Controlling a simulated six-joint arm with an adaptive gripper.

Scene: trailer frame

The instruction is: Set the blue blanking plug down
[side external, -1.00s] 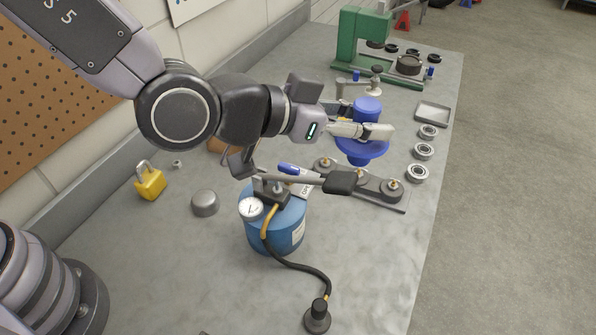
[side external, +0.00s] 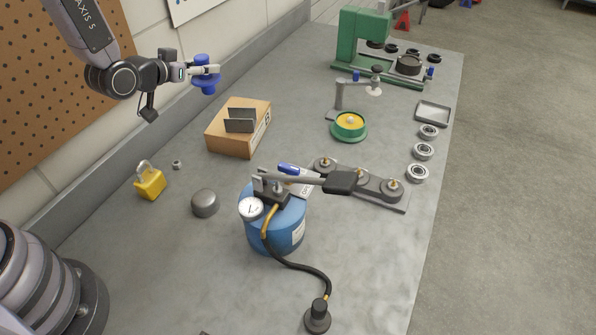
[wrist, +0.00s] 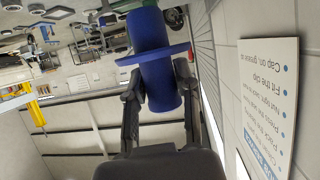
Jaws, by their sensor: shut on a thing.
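The blue blanking plug (side external: 205,76) is a short blue cylinder with a wide round flange. My gripper (side external: 204,71) is shut on it and holds it raised above the far left of the bench, near the wall. In the wrist view the plug (wrist: 163,85) stands between the two fingers of my gripper (wrist: 160,88), with its flange just beyond the fingertips. Nothing is touching the plug from below.
A cardboard box (side external: 232,143) with dark plates on it stands below and right of the plug. A green and yellow round part (side external: 349,126) sits mid-bench beside a small clamp (side external: 340,98). A blue tank (side external: 284,232) stands nearer.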

